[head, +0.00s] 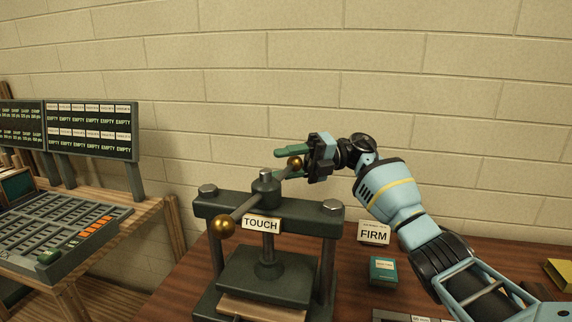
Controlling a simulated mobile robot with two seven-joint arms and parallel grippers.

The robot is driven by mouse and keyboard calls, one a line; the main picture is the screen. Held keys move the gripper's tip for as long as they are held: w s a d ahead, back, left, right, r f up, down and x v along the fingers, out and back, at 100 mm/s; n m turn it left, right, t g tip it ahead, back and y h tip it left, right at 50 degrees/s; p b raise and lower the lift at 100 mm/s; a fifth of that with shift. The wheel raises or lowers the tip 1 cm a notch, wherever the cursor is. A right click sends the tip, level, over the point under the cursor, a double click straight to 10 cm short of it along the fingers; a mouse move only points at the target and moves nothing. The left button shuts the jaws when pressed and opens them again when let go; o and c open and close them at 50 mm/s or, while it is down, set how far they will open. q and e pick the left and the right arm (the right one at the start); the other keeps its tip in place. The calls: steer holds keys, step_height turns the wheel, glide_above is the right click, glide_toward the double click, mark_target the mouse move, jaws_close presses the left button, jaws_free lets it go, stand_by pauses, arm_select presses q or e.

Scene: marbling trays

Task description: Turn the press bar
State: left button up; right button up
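The press (325,215) stands on the brown table, dark green-grey with two posts and a plate under its screw. Its press bar (245,207) runs through the hub on top, slanting from a brass ball at the near left to a brass ball (296,162) at the far right. A "TOUCH" label (261,225) is on the crossbeam. My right gripper (284,161) is at the far-right ball, its green fingers pointing left on either side of the ball. The fingers look apart; whether they touch the ball is unclear. My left gripper is out of view.
A "FIRM" card (373,234) and a small teal box (383,270) stand right of the press. A yellow object (560,273) is at the right edge. A wooden bench with a console (70,235) and display boards (92,131) is at the left. A block wall is behind.

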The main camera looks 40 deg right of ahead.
steer(key=shift+o, duration=0.3)
steer(key=shift+d, duration=0.1)
steer(key=shift+s+d+f, duration=0.1)
steer(key=shift+s+d, duration=0.05)
steer(key=shift+d, duration=0.15)
steer(key=b+v, duration=0.1)
steer(key=v, duration=0.6)
steer(key=shift+b, duration=0.4)
stand_by(0.6)
